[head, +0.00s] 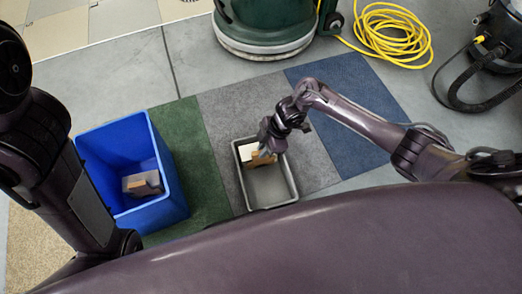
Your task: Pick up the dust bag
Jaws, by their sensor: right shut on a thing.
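A tan dust bag (262,159) with a pale panel shows in the grey bin (291,187), near its far end. My right gripper (266,149) is over that end of the bin and shut on this bag; its fingers are partly hidden by the wrist. A second, similar brown and grey bag (143,184) lies inside the blue bin (119,139) at the left. My left arm comes in at the left edge, but its gripper is out of sight.
Green, grey and blue carpet pads (345,80) lie under and around the bins. A green floor machine (265,25) stands at the back. A coiled yellow cord (392,35) and a black vacuum hose (470,105) lie at the right.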

